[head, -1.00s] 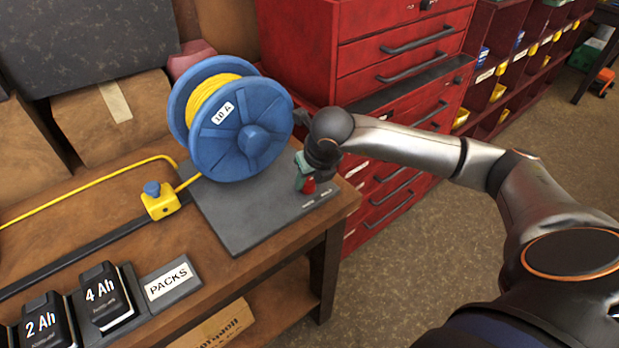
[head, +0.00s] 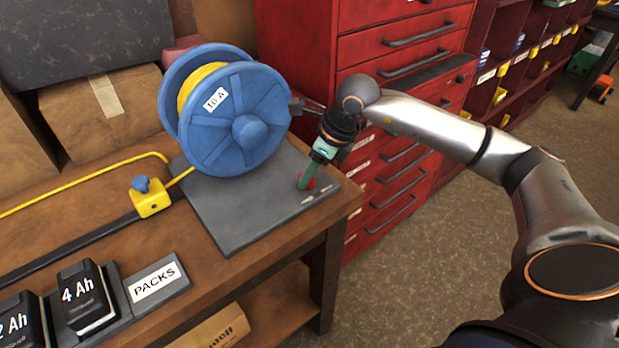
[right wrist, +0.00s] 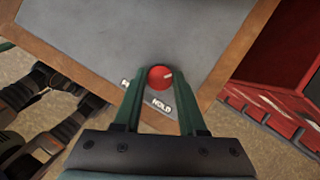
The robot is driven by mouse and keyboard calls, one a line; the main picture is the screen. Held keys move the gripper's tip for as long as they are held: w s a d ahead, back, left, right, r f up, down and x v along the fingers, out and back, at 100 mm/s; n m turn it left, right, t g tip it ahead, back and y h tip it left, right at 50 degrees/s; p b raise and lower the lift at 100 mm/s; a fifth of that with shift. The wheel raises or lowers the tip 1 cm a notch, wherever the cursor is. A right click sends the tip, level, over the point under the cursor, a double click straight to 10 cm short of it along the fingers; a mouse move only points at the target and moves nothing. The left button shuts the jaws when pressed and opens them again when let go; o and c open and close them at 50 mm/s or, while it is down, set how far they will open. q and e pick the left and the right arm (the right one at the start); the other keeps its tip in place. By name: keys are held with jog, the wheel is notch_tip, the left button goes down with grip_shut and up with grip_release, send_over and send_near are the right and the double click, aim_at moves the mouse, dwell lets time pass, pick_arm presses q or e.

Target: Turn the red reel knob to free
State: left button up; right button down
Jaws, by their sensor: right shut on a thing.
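The red reel knob (right wrist: 160,77) sits on the dark grey base plate (head: 235,222), near its front right corner. A label reading HOLD (right wrist: 161,107) and a second, partly hidden label lie beside it. In the right wrist view the knob's white mark points right and slightly up. My right gripper (head: 305,184) comes down on the knob from above, its green fingers shut on either side of it; it also shows in the right wrist view (right wrist: 159,80). The knob is mostly hidden in the head view. The blue reel (head: 240,118) with yellow cable stands behind the knob. My left gripper is not in view.
A yellow clamp block (head: 151,204) with a blue knob sits left of the plate. Black battery packs (head: 85,298) and a PACKS sign (head: 156,283) stand at the front left. A red drawer cabinet (head: 400,50) stands right of the bench.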

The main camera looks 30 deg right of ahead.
jog(key=n+y, duration=0.1)
jog(key=n, duration=0.1)
jog(key=shift+w+d+n+g+b, duration=0.1)
jog(key=shift+w+n+g+b, duration=0.05)
jog(key=shift+n+g+b, duration=0.2)
jog(key=n+g, duration=0.1)
jog(key=n, duration=0.2)
jog(key=shift+y, duration=0.3)
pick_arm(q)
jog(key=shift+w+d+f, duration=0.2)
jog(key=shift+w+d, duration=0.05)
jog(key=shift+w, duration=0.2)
pick_arm(e)
jog(key=shift+n+g, duration=0.45)
jog(key=shift+n, duration=0.6)
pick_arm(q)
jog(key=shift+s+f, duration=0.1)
pick_arm(e)
jog(key=shift+c, duration=2.4)
grip_release()
jog(key=shift+d+r, duration=0.1)
jog(key=shift+r, duration=0.05)
